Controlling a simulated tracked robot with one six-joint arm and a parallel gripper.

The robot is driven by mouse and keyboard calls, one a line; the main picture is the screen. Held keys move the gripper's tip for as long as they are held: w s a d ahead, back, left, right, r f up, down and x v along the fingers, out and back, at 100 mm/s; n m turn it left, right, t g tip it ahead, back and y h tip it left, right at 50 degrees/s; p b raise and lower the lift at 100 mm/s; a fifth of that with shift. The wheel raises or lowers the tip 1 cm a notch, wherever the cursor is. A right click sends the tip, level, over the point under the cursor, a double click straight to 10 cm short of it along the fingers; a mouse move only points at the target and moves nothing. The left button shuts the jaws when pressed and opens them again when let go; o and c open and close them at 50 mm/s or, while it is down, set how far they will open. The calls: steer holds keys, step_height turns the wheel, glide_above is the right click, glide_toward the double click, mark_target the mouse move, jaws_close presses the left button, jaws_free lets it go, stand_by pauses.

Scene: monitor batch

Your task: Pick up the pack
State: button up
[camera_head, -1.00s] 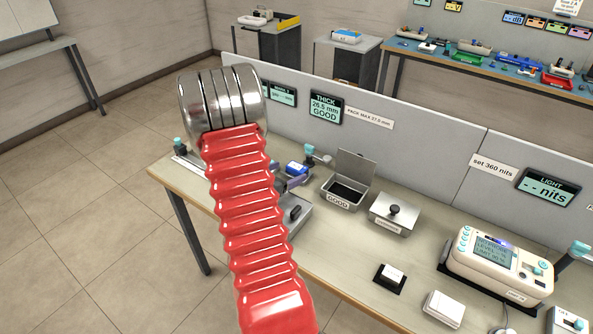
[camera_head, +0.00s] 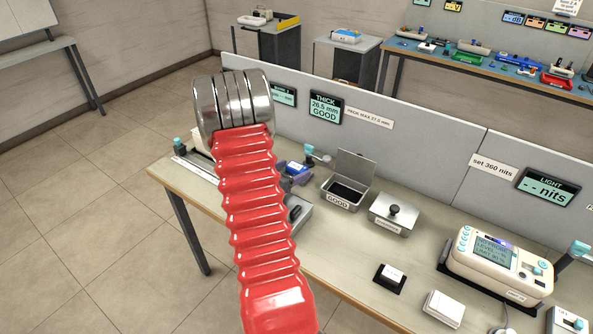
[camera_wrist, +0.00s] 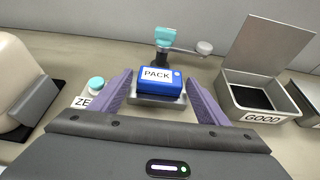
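The blue pack (camera_wrist: 152,82) with a white PACK label sits on a metal plate (camera_wrist: 160,99) in the wrist view. In the head view the pack (camera_head: 298,168) shows as a small blue block just right of my red arm. My gripper (camera_wrist: 160,95) is open, with one purple finger left and one right of the pack. Gaps show between fingers and pack, so it is not gripped. In the head view my arm hides most of the gripper.
A teal-topped post (camera_wrist: 164,36) with a lever stands behind the pack. The open GOOD bin (camera_wrist: 262,118) is to its right. A closed lidded box (camera_head: 394,214) stands further right. A teal-knobbed ZERO button (camera_wrist: 96,84) is at left. The THICK display (camera_head: 326,108) reads 26.5 mm GOOD.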

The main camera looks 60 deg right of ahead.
steer(key=c, duration=1)
steer(key=shift+r, duration=0.15)
step_height(320, 180, up, 10)
steer(key=shift+f, duration=0.15)
stand_by(1.1)
steer(key=w+a+n+t+y, duration=0.1)
steer(key=w+a+n+t, duration=0.35)
steer(key=w+a, duration=0.7)
steer(key=w+a+n+t+y, duration=0.2)
steer(key=w+a+n+t, duration=0.3)
steer(key=w+a, duration=0.7)
steer(key=w+a+n+t+y, duration=0.1)
steer(key=a+n+y, duration=0.1)
steer(key=a, duration=0.9)
steer(key=w+a+r+n+t+y, duration=0.1)
steer(key=a+n+t+y, duration=0.1)
steer(key=a, duration=1)
steer(key=a+n+t+y, duration=0.2)
steer(key=a+n, duration=0.1)
steer(key=a, duration=0.8)
steer(key=shift+w+a+r+t, duration=0.25)
steer(key=shift+w+r, duration=0.15)
